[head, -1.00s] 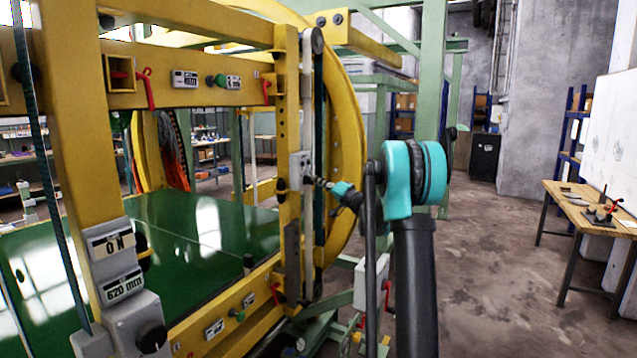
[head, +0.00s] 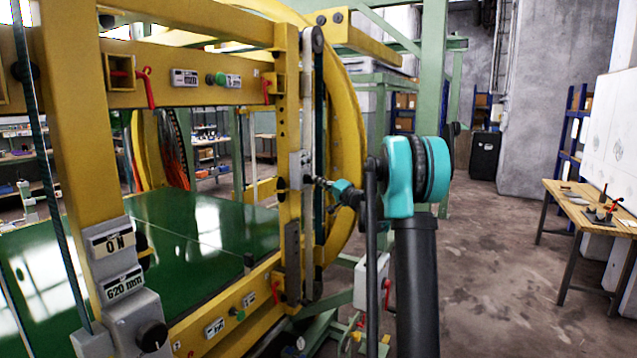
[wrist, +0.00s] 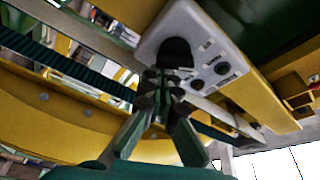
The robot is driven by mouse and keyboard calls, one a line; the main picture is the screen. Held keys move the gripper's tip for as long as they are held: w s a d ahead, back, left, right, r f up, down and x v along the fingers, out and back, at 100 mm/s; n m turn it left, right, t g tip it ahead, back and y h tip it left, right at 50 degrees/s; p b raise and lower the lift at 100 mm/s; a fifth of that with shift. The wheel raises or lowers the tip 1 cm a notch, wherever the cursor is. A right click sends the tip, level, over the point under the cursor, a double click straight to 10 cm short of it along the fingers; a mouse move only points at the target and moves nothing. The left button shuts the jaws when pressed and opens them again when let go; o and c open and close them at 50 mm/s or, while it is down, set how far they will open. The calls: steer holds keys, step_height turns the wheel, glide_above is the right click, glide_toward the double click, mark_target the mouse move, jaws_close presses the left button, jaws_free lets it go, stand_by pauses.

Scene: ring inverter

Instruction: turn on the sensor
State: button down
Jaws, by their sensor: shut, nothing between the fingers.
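A pale grey plate (head: 301,165) with small dark fittings is mounted on the yellow upright. In the wrist view a pale grey panel (wrist: 207,60) carries a black rounded knob (wrist: 176,52) and small round dark controls with labels beside it; it is probably the same plate. My gripper (head: 319,182) is shut and empty, its tips at the plate's lower right side in the head view. In the wrist view my gripper (wrist: 166,78) points at the knob, its tips just below it. They overlap the knob's lower edge, so I cannot tell whether they touch.
A grey control box (head: 139,322) with a black dial, an "ON" display (head: 113,241) and a "620 mm" display (head: 122,285) stands at the lower left. A large yellow ring (head: 349,130) stands behind the upright. A wooden table (head: 570,197) is at the right, with open floor before it.

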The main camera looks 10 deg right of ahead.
steer(key=m+g, duration=0.1)
steer(key=m, duration=0.2)
steer(key=m+g+h, duration=0.1)
steer(key=m, duration=0.3)
steer(key=s+f+m+g+h, duration=0.1)
steer(key=m, duration=0.2)
steer(key=shift+a+m, duration=0.4)
steer(key=shift+f, duration=0.1)
steer(key=shift+w+d+f, duration=0.2)
steer(key=shift+w+d, duration=0.05)
steer(key=shift+w, duration=0.1)
steer(key=s+d, duration=0.5)
steer(key=d, duration=0.2)
steer(key=shift+s+d, duration=0.3)
steer(key=shift+s, duration=0.1)
steer(key=shift+s, duration=0.1)
